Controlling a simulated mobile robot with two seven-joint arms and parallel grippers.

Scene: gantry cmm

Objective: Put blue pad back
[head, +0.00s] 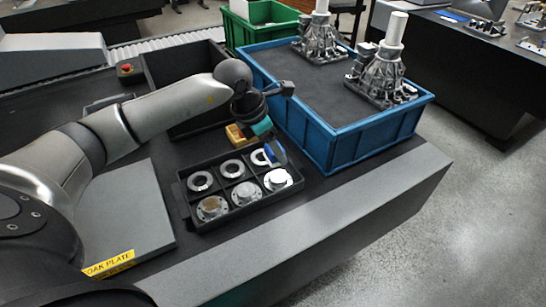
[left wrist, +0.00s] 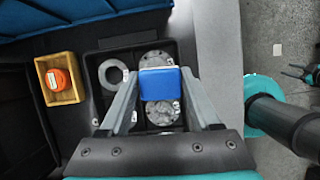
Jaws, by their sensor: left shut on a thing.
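A blue pad (head: 279,152) is held in my left gripper (head: 272,143), just above the far right end of a black divided tray (head: 219,220). In the left wrist view the blue pad (left wrist: 165,83) sits between the two fingertips, squarely across the grip. It covers part of the metal pieces below. The tray holds pale rings (head: 200,181) in its back row and metal flanges (head: 211,208) in its front row. In the left wrist view a small teal and dark shape at the right edge may be my right gripper; its jaws are unclear.
A small yellow box (head: 237,136) with an orange round piece (left wrist: 58,80) stands behind the tray. A large blue bin (head: 330,152) with metal castings (head: 380,75) stands close on the right. A grey plate (head: 125,215) lies left. The front table edge is clear.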

